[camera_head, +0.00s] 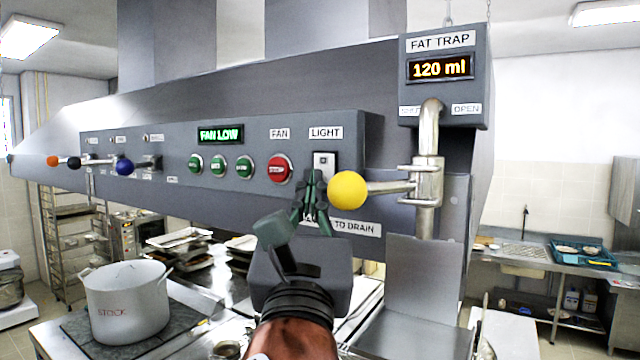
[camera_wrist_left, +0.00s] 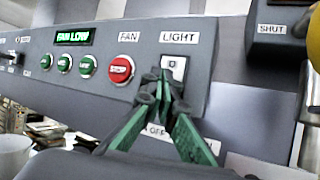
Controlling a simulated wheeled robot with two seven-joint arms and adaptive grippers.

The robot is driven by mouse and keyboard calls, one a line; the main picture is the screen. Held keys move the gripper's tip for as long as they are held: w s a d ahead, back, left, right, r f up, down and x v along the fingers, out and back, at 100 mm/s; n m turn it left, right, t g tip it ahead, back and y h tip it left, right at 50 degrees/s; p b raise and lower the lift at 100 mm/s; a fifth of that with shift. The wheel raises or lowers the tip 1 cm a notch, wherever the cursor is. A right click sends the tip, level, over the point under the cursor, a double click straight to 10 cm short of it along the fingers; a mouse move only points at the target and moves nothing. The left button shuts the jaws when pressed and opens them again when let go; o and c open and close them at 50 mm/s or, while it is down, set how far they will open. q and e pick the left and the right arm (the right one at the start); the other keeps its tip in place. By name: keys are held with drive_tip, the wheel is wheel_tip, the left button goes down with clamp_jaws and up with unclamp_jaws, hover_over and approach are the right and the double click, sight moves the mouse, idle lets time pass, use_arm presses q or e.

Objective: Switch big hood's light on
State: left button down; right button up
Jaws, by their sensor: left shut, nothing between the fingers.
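The big hood (camera_head: 230,110) spans the head view, with a grey control panel along its front. The light switch (camera_head: 325,163) is a small white rocker plate under the LIGHT label, right of the red button. It also shows in the left wrist view (camera_wrist_left: 174,68), just beyond the fingertips. My left gripper (camera_head: 314,180) is shut and empty, its green-grey fingers pointing up at the lower part of the switch. In the left wrist view the fingertips (camera_wrist_left: 163,80) overlap the switch's lower edge; I cannot tell whether they touch it. My right gripper is not in view.
A yellow ball-ended lever (camera_head: 347,190) sticks out close right of the gripper, below the fat trap box (camera_head: 443,75). A red button (camera_head: 279,169) and several green buttons are to the left. A stockpot (camera_head: 126,305) stands at lower left.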

use_arm(q)
drive_tip(key=shift+w+d, duration=0.2)
drive_tip(key=shift+w, duration=0.1)
idle(0.8)
drive_tip(key=shift+s+a, duration=0.1)
drive_tip(key=shift+s, duration=0.05)
drive_tip(key=shift+s+a+r+b, duration=0.1)
drive_tip(key=shift+s+a+b, duration=0.25)
drive_tip(key=shift+s+a, duration=0.15)
drive_tip(key=shift+s, duration=0.1)
drive_tip(key=s+a, duration=0.1)
drive_tip(key=s+a+b, duration=0.1)
drive_tip(key=s, duration=0.2)
drive_tip(key=shift+a+r, duration=0.3)
drive_tip(key=shift+a, duration=0.1)
